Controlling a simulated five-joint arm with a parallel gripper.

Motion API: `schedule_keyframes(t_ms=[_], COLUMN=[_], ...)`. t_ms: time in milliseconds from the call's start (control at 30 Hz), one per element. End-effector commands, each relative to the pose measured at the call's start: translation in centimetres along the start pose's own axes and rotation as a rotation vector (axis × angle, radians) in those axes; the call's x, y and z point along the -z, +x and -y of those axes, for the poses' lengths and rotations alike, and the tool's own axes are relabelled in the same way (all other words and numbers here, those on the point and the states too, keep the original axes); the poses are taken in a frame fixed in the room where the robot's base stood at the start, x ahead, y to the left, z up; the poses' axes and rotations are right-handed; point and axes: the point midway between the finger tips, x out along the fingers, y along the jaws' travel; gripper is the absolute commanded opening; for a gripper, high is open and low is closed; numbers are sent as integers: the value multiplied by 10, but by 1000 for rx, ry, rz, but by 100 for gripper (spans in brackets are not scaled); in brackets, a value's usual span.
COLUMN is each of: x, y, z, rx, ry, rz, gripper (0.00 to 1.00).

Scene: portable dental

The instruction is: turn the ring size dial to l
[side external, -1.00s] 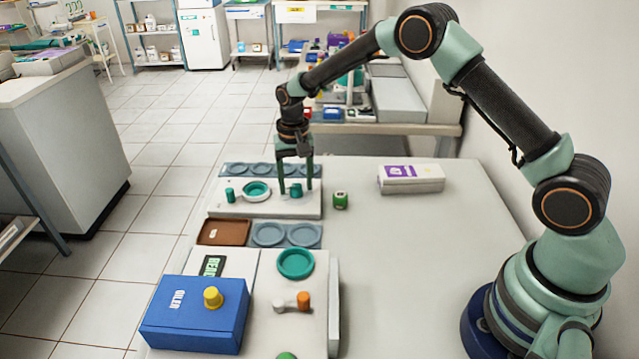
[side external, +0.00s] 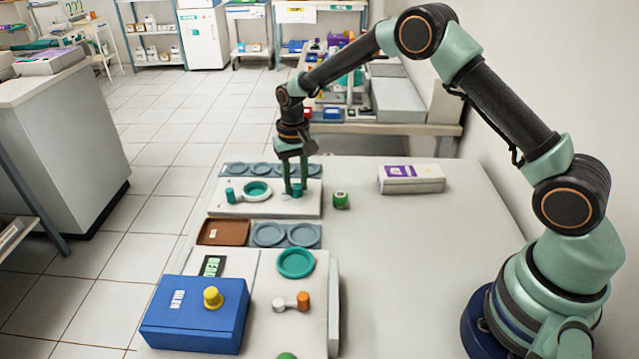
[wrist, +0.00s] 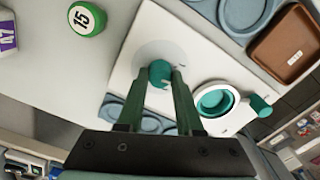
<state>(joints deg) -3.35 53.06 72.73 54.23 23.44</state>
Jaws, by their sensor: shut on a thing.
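The ring size dial (side external: 297,193) is a small teal knob on the right part of a white panel (side external: 235,208). It also shows in the wrist view (wrist: 159,72), on a pale round plate with a small mark on its top. Its size letters are too small to read. My gripper (side external: 296,189) points down from above, with its two green fingers shut on the dial from opposite sides. The fingers also show in the wrist view (wrist: 160,82). They hide part of the dial's sides.
A blue box (side external: 195,315) and a brown tray (side external: 222,233) are nearer. The table's middle is clear.

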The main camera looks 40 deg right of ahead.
Motion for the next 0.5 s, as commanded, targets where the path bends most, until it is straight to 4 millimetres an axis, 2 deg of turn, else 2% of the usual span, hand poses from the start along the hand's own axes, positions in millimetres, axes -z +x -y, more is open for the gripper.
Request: schedule_keyframes(t_ms=[500], x=[0], y=[-1], z=[0], rx=[0], ry=[-396], rz=[-1], gripper=[0])
